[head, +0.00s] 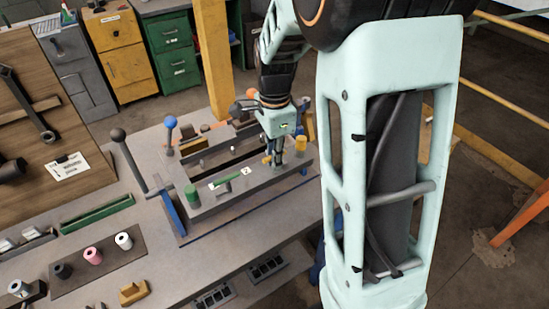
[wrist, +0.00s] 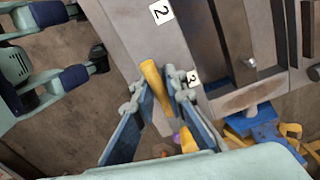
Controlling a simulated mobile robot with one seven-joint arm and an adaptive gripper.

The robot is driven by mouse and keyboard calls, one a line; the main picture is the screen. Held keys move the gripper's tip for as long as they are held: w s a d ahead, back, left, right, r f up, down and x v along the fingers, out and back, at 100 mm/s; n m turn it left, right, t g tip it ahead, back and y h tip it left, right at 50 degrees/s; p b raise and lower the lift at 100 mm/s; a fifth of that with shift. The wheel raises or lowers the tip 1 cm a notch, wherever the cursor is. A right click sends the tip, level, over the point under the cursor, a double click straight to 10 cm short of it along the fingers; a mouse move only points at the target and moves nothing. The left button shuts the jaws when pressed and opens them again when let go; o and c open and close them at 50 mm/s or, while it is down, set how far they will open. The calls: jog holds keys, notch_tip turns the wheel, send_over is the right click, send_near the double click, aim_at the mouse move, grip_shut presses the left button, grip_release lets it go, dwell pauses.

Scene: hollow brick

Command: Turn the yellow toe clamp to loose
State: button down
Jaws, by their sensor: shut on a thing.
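The yellow toe clamp (wrist: 155,82) shows in the wrist view as a yellow bar between the two blue finger pads of my gripper (wrist: 158,92), beside the label 3. Its lower part is hidden between the fingers. A small yellow bit of it (head: 267,159) shows in the head view, at the edge of the grey fixture. My gripper (head: 284,160) reaches down there from above. It is shut on the clamp. A second yellow piece (wrist: 188,140) shows lower between the fingers; I cannot tell whether it is the same part.
The grey fixture (head: 240,187) stands on the bench with a green knob (head: 192,195) at its left. A black-ball lever (head: 117,134) and a blue-ball lever (head: 171,122) rise left of my gripper. Blue and yellow parts (wrist: 255,125) lie close right in the wrist view.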

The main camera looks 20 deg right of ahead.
dwell(0.6)
jog(key=c, duration=1.9)
grip_release()
jog(key=shift+c, duration=0.2)
notch_tip(320, 180, up, 12)
